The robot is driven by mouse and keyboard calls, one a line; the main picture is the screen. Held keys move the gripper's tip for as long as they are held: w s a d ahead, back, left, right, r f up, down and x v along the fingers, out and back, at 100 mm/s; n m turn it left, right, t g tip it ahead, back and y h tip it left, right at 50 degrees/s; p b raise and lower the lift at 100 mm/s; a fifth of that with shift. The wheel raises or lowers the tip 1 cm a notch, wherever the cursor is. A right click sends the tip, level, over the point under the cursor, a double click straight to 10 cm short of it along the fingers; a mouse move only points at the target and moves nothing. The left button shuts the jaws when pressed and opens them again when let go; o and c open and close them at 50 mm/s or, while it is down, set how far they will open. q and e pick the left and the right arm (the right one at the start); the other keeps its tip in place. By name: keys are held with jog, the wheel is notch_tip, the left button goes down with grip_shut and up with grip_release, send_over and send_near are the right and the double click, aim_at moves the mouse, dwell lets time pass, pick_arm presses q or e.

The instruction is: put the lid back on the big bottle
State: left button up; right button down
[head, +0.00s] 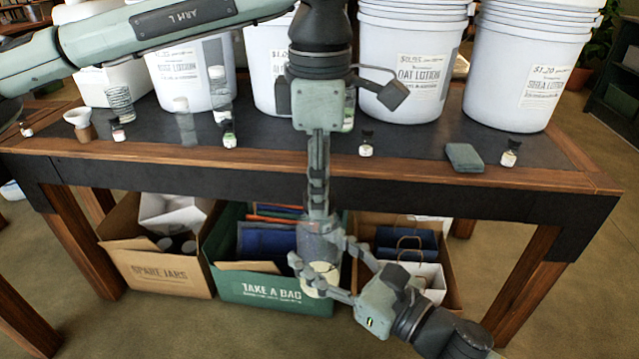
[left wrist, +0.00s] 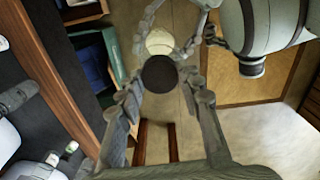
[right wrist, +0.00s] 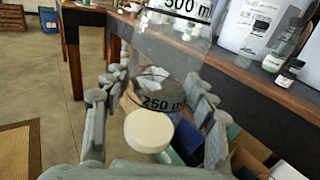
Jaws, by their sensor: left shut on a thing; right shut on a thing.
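The big clear bottle (head: 320,246) hangs in front of the table with cream-coloured contents low in it. My right gripper (head: 322,268) is shut around its lower part. In the right wrist view the bottle (right wrist: 165,85) shows 250 ml and 500 ml marks, and its top is cut off. My left gripper (head: 318,212) points down from above the bottle. In the left wrist view a dark round lid (left wrist: 160,74) lies between its fingers, over the cream contents. The gripper is shut on the lid. I cannot tell whether the lid touches the bottle's rim.
The table (head: 420,168) stands behind both grippers. White buckets (head: 515,70) line its back, with several small jars (head: 366,148) and a grey-green block (head: 464,157) in front. Beneath are a spare jars box (head: 165,275), a green bag box (head: 270,290) and another carton (head: 450,290).

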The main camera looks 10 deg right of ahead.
pick_arm(q)
jog(key=shift+m, duration=0.4)
jog(key=o, duration=1.3)
jog(key=shift+r, duration=2.3)
jog(key=shift+c, duration=0.5)
